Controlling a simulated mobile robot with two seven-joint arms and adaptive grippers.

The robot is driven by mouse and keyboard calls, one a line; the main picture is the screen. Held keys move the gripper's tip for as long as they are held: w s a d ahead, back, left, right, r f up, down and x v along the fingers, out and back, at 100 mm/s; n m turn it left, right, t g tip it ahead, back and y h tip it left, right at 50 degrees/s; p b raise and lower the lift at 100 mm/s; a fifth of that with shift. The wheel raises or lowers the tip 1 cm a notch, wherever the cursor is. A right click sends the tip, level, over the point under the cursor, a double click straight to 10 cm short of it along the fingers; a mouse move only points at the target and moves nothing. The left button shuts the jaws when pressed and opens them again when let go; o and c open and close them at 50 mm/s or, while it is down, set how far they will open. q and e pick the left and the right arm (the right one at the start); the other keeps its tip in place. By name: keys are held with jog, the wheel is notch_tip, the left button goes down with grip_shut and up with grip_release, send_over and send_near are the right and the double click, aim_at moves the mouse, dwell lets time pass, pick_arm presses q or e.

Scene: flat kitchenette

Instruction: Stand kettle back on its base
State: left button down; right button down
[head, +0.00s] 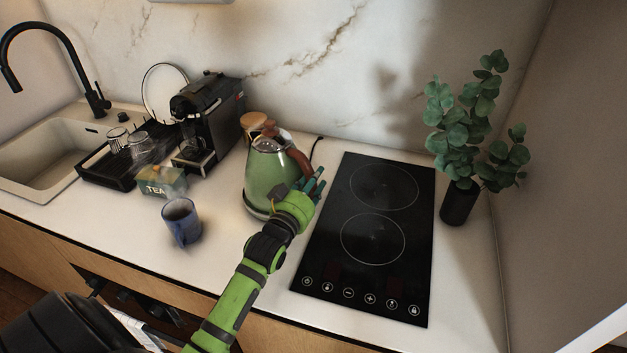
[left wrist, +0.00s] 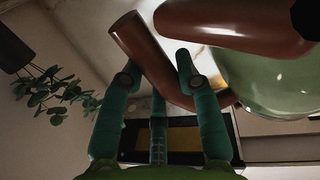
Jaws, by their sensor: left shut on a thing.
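The green kettle (head: 270,178) with a steel lid and brown handle (head: 299,160) stands upright on the counter, left of the hob. A thin base (head: 256,213) shows at its bottom; I cannot tell whether the kettle is fully seated on it. My left gripper (head: 313,186) is shut on the handle from the right side. In the left wrist view, the teal fingers (left wrist: 160,85) are around the brown handle (left wrist: 148,55), with the green kettle body (left wrist: 272,80) at the right. The fingers hide part of the handle. My right gripper is not in view.
A black hob (head: 345,262) lies right of the kettle, with a potted plant (head: 460,203) beyond it. A coffee machine (head: 212,120), wooden-lidded jar (head: 253,122), tea box (head: 162,182) and blue mug (head: 181,222) stand left. The sink (head: 40,165) is far left.

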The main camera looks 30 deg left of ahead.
pick_arm(q)
jog(key=shift+f+b, duration=0.3)
jog(key=shift+b, duration=0.2)
dwell(0.4)
jog(key=c, duration=1.2)
grip_release()
jog(key=shift+o, duration=0.2)
jog(key=shift+s+d+f, duration=0.1)
jog(key=shift+s+f, duration=0.05)
jog(key=shift+f, duration=0.45)
jog(key=s+d+p, duration=0.1)
jog(key=s+p, duration=0.3)
jog(key=s, duration=0.7)
jog(key=shift+r+p, duration=0.2)
jog(key=shift+p, duration=0.1)
jog(key=shift+f, duration=0.1)
